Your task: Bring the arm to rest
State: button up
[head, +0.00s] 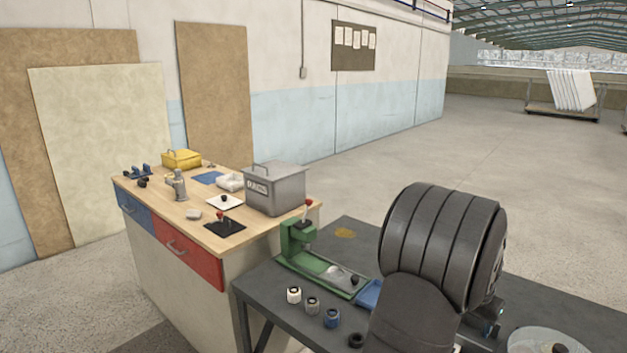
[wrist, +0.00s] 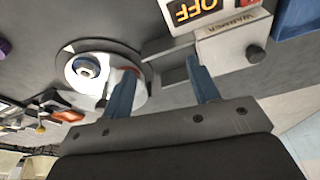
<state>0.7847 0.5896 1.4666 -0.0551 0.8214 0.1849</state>
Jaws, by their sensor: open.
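My arm fills the lower right of the head view, over the dark table (head: 262,283). Its large ribbed dark joint hides much of the table, and I cannot make out the fingers there. In the wrist view my gripper (wrist: 162,68) shows two blue fingers set well apart. It is open, and I see nothing held between them. Beyond the fingers is a grey box labelled WARMER (wrist: 232,42) with an OFF display, upside down in the picture. To their left is a round plate (wrist: 75,48) with a white disc and a small blue-ringed piece on it.
A green press (head: 300,245) stands on the dark table, with several small jars (head: 312,305) in front. A clear round dish (head: 530,341) is at the lower right. The wooden-topped bench (head: 160,190) at left holds a grey box (head: 275,190) and a yellow box (head: 182,159).

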jog(key=w+a+n, duration=0.1)
jog(key=w+a, duration=0.6)
jog(key=a, duration=0.2)
jog(key=shift+a+n, duration=0.3)
jog(key=shift+n, duration=0.1)
jog(key=shift+s+d, duration=0.1)
jog(key=s+d+m, duration=0.3)
jog(key=s+d, duration=1.1)
jog(key=d, duration=0.2)
jog(key=shift+d, duration=0.25)
